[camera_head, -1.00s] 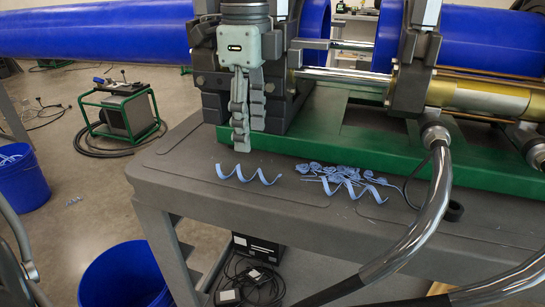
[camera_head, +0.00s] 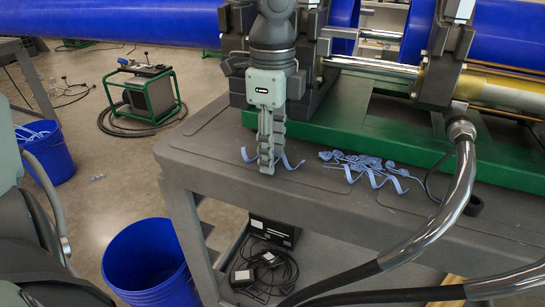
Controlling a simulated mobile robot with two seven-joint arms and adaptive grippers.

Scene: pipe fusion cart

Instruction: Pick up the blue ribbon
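A blue ribbon (camera_head: 290,163) in a loose spiral lies on the grey cart top (camera_head: 215,140), near its left front edge. My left gripper (camera_head: 267,168) points down right at this spiral and hides its middle. Ends of the ribbon show on both sides of the fingers. The fingers overlap in this view, so I cannot tell whether they are open or shut, or whether they touch the ribbon. A second spiral and a heap of blue shavings (camera_head: 355,162) lie to the right. My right gripper is not in view.
The green machine base (camera_head: 400,142) with blue pipes stands behind the ribbons. A thick hose (camera_head: 460,200) crosses the cart on the right. Blue buckets (camera_head: 145,255) stand on the floor at the left. The cart's front strip is mostly bare.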

